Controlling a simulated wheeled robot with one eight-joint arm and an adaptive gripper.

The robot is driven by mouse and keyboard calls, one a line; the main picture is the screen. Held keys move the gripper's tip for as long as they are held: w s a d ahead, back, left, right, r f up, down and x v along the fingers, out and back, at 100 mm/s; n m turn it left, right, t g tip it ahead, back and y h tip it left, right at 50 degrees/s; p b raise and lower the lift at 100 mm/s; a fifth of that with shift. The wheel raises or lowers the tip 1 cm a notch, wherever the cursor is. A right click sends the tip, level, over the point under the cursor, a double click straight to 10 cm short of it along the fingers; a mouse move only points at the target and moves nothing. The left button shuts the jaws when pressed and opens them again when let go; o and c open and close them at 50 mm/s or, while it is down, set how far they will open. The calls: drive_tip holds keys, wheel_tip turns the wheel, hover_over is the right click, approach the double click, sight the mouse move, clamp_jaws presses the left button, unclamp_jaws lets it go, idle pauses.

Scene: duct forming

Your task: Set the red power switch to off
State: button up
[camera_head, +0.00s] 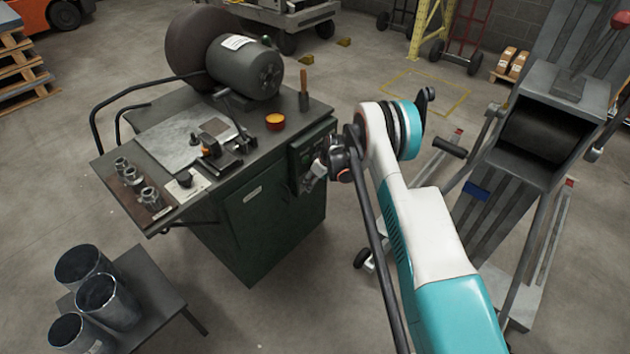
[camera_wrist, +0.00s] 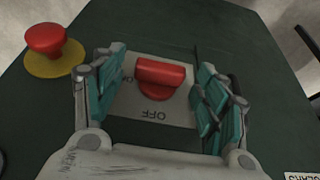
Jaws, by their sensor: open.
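The red power switch (camera_wrist: 160,78) sits on a grey plate (camera_wrist: 152,108) on a dark green panel in the wrist view. The word OFF appears upside down on the plate, below the red handle. My gripper (camera_wrist: 163,80) is open, with one teal-padded finger on each side of the switch. I cannot tell whether either finger touches it. In the head view my gripper (camera_head: 314,178) is at the side face of the green machine cabinet (camera_head: 265,215). The switch is hidden there behind the gripper and arm.
A red mushroom button (camera_wrist: 46,40) on a yellow disc is left of the gripper in the wrist view. A grey machine (camera_head: 550,130) stands to the right of my arm.

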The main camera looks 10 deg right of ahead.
drive_tip(key=c, duration=1)
drive_tip(key=shift+c, duration=0.2)
drive_tip(key=shift+a, duration=0.1)
drive_tip(key=t+h, duration=0.2)
drive_tip(key=shift+s+a+n+h, duration=0.3)
drive_tip(key=shift+a+n, duration=0.1)
drive_tip(key=shift+s+a+f+n+t+h, duration=0.1)
drive_tip(key=shift+n+t+h, duration=0.05)
drive_tip(key=shift+t+h, duration=0.35)
drive_tip(key=shift+s+a+f+n+t+h, duration=0.1)
drive_tip(key=shift+n+t+h, duration=0.05)
drive_tip(key=shift+t+h, duration=0.3)
drive_tip(key=shift+s+a+f+n+t+h, duration=0.1)
drive_tip(key=shift+n+t+h, duration=0.1)
drive_tip(key=shift+t+h, duration=0.5)
drive_tip(key=shift+s+a+f+n+t+h, duration=0.1)
drive_tip(key=shift+n+t+h, duration=0.1)
drive_tip(key=shift+t+h, duration=0.4)
drive_tip(key=shift+h, duration=0.25)
